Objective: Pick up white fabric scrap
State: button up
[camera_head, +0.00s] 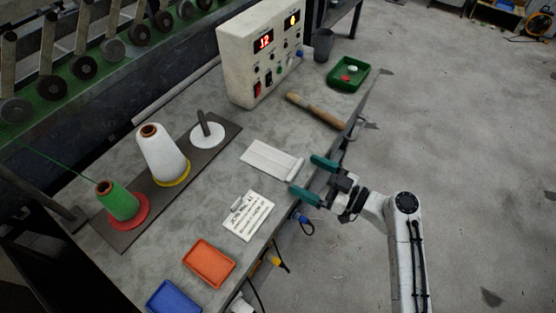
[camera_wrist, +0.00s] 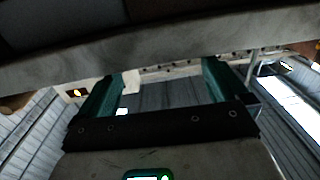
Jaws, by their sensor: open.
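A white flat piece that looks like the white fabric scrap (camera_head: 266,158) lies on the grey workbench in the head view, with a raised or folded edge on its right side. My gripper (camera_head: 302,173) is at the bench's right edge, just right of the piece. Its two teal fingers are spread, point toward the piece and hold nothing. In the wrist view the open fingers (camera_wrist: 162,75) show with no piece visible between them. The bench's edge (camera_wrist: 160,48) crosses above them. I cannot tell the exact gap or height between fingers and piece.
A printed card (camera_head: 248,216), an orange tray (camera_head: 209,263) and a blue tray (camera_head: 174,298) are nearby. A wooden-handled tool (camera_head: 316,110), control box (camera_head: 259,50), green tray (camera_head: 363,81) and dark cup (camera_head: 323,45) are farther back. Thread cones (camera_head: 163,155) stand left.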

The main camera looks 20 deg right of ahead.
aim_at(298, 171)
jog(key=p+x, duration=0.1)
jog(key=x, duration=0.4)
jog(key=shift+a, duration=0.1)
jog(key=c, duration=0.8)
